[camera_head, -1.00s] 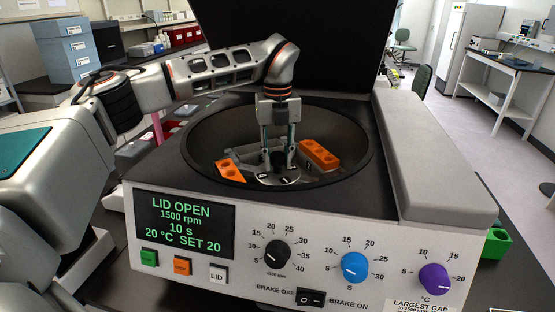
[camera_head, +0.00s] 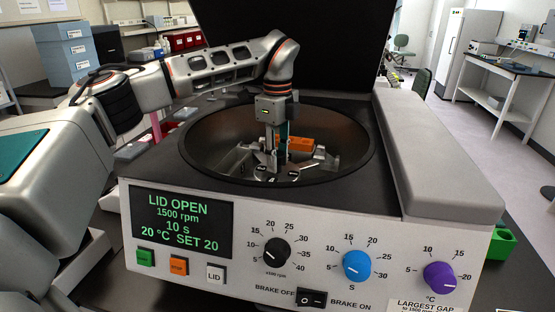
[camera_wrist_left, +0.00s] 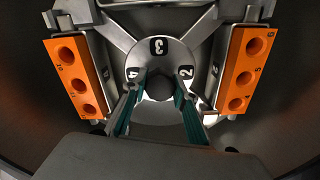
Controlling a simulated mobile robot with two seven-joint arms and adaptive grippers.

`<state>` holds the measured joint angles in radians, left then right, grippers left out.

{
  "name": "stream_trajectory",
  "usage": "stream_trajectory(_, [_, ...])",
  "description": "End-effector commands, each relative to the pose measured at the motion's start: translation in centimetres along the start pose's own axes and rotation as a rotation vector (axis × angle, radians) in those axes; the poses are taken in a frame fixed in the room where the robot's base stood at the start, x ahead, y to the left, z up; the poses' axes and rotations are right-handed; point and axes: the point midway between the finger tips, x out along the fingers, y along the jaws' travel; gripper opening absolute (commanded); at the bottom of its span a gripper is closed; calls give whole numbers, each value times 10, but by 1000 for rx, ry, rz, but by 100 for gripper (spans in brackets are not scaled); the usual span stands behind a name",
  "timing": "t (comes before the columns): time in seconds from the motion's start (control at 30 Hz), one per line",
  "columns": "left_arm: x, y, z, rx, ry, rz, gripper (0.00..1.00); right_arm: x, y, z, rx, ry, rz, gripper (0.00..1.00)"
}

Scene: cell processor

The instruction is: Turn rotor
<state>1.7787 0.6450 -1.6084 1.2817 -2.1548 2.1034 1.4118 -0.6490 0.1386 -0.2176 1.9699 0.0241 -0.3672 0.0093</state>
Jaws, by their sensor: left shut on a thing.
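The rotor sits inside the open centrifuge bowl (camera_head: 215,145). Its round metal hub (camera_wrist_left: 158,58) shows the numbers 3, 2 and 4 in the left wrist view. My left gripper (camera_head: 275,170) reaches down into the bowl and is shut on the dark centre knob (camera_wrist_left: 160,86), with a finger on each side. An orange holder (camera_head: 296,143) shows behind the gripper. The left wrist view shows one orange holder on the left (camera_wrist_left: 81,78) and another on the right (camera_wrist_left: 247,70). My right gripper is not in view.
The raised black lid (camera_head: 290,40) stands behind the bowl. The front panel display (camera_head: 180,222) reads LID OPEN. A green rack (camera_head: 500,243) stands to the right of the machine.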

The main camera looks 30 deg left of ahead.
Motion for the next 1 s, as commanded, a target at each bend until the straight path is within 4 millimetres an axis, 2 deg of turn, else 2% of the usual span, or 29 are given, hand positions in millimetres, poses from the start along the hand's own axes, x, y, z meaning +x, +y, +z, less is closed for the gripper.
stream_trajectory(0.3, [2, 1, 0, -71, -1, 3, 0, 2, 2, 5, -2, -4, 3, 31])
stream_trajectory(0.7, [2, 1, 0, -76, -1, 4, 0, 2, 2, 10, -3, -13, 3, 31])
stream_trajectory(0.73, [2, 1, 0, -76, -1, 4, 33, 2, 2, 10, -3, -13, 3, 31])
stream_trajectory(0.77, [1, 1, 0, -75, -1, 4, 41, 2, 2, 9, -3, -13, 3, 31])
stream_trajectory(0.8, [1, 1, 0, -75, -1, 4, 45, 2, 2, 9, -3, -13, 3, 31])
stream_trajectory(1.0, [1, 0, 0, -75, 0, 2, 45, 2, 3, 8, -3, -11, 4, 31])
